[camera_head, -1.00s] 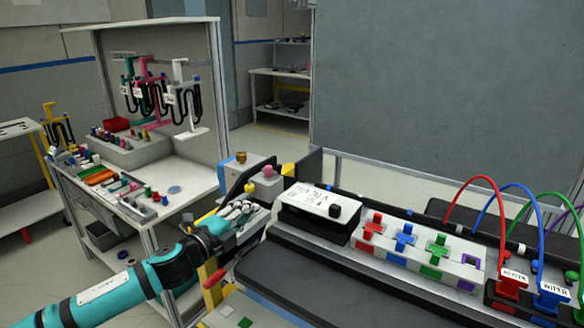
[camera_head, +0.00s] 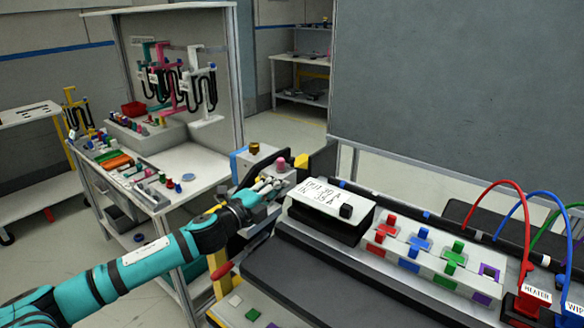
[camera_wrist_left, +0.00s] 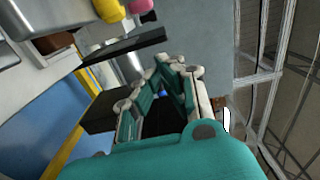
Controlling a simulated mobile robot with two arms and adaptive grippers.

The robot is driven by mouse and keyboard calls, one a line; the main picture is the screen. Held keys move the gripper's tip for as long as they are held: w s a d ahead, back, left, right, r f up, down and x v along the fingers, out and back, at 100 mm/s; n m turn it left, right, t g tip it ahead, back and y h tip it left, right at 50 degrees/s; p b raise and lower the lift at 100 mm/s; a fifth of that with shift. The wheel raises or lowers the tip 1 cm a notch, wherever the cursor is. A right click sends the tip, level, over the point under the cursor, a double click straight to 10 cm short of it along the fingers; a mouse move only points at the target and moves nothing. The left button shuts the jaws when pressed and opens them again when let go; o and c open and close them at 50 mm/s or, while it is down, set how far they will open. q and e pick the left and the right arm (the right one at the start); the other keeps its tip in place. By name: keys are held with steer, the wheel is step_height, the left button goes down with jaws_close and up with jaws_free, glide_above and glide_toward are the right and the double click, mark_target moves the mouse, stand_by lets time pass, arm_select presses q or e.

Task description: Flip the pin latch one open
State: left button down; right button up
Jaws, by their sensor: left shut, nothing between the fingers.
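A grey box (camera_head: 248,163) with a brass knob (camera_head: 254,148), a pink knob (camera_head: 281,162) and a yellow piece (camera_head: 301,161) stands at the left end of the dashboard module. I cannot tell which part is pin latch one. My left gripper (camera_head: 275,186) is shut and empty, just in front of this box. In the left wrist view its fingers (camera_wrist_left: 177,65) come together beside a black plate (camera_wrist_left: 125,46). A yellow knob (camera_wrist_left: 108,10) and a pink knob (camera_wrist_left: 139,6) show beyond them at the top. Contact with anything is unclear. My right gripper is not in view.
A black box with a white written top (camera_head: 331,198) stands right of the gripper. A strip of red, blue, green and purple switches (camera_head: 420,262) follows, then red and blue cables with labelled plugs (camera_head: 535,292). A cluttered workbench (camera_head: 195,165) stands behind left.

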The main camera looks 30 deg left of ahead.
mark_target(292, 169)
arm_select(q)
steer(key=w+p, duration=0.1)
steer(key=w, duration=0.2)
steer(key=w+a+p, duration=0.1)
steer(key=w, duration=0.2)
steer(key=w+a, duration=0.1)
steer(key=w, duration=0.2)
steer(key=shift+w+p, duration=0.3)
steer(key=shift+p, duration=0.1)
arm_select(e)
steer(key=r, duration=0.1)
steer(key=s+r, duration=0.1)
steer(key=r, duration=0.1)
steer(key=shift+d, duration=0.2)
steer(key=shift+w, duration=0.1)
